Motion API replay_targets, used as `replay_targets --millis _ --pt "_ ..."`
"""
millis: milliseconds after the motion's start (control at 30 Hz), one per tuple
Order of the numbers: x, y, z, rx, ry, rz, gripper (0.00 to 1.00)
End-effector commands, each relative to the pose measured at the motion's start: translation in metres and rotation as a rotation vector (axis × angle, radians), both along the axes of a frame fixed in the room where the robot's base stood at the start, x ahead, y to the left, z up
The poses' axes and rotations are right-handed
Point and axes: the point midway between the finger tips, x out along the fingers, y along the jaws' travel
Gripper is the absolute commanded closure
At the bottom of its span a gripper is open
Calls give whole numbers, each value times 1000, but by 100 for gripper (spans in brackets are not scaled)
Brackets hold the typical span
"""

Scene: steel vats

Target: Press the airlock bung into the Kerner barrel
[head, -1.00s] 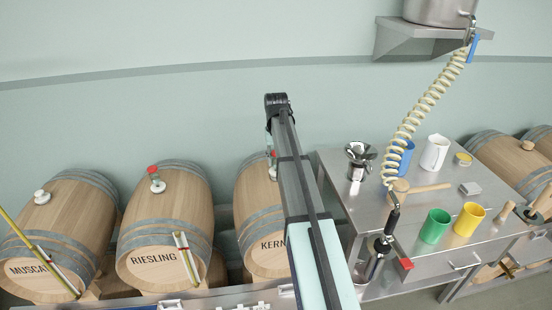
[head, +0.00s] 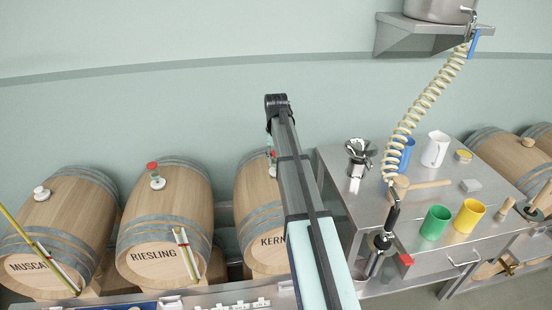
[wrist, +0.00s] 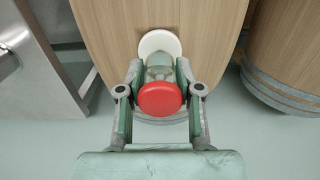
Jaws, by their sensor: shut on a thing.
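The airlock bung shows in the wrist view as a red cap (wrist: 160,99) on a clear body above a white bung disc (wrist: 159,43). My gripper (wrist: 158,70) is shut on the clear body, one finger on each side. The white disc is at the wooden top of the Kerner barrel (wrist: 205,30); I cannot tell how deep it sits. In the head view the Kerner barrel (head: 250,205) stands partly behind my arm.
The Riesling barrel (head: 140,222) with a red-capped airlock (head: 152,167) and the Muscat barrel (head: 60,225) with a white bung (head: 41,193) stand left. A steel table (head: 345,205) with cups, a mallet (head: 425,185) and a coiled hose (head: 410,120) is right.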

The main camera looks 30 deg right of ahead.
Motion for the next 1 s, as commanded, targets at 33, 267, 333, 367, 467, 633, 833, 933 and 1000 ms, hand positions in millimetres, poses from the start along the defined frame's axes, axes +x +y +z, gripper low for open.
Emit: replay_targets --millis 33,267,333,367,467,633,833,933,1000 --pt "-1 0 -2 1 2 0 55" --pt "0 0 -1 1 2 0 36" --pt "0 0 -1 1 2 0 36" --pt "0 0 -1 1 2 0 36" --pt "0 0 2 0 1 0 36" --pt "1 0 18 0 0 0 36" --pt "1 0 55 -1 -2 0 36" --pt "1 0 75 0 -1 0 36" --pt "1 0 87 0 0 0 36"
